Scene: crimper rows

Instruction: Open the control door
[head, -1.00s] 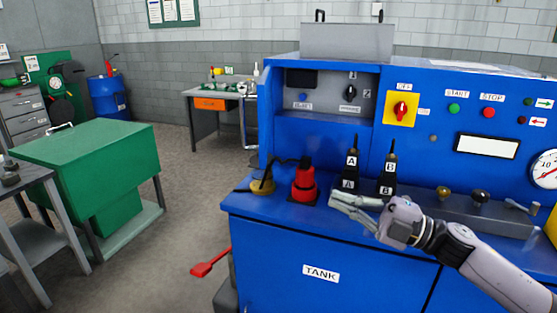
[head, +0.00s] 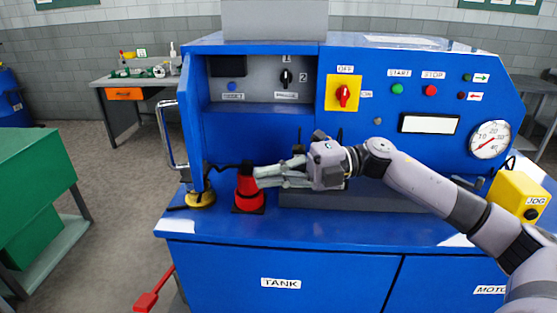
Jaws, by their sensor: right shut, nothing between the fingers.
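A blue machine (head: 270,230) fills the middle and right. Its recessed control compartment (head: 255,85) is uncovered, showing a dark display and a rotary switch marked 1 and 2. A flat grey panel (head: 275,20) stands up above that compartment, cut off by the top edge; it looks like a raised door, though I cannot see its hinge. My right gripper (head: 268,177) is shut and empty. Its fingers point left, in front of and below the compartment, close beside the red cone-shaped part (head: 250,188); contact is unclear. My left gripper is not in view.
A yellow-based part (head: 200,197) and a tall metal handle (head: 166,130) are at the machine's left end. A yellow JOG box (head: 519,196) is at right. A green cabinet (head: 35,190) stands at left, with floor between. A red pedal (head: 146,301) sticks out low.

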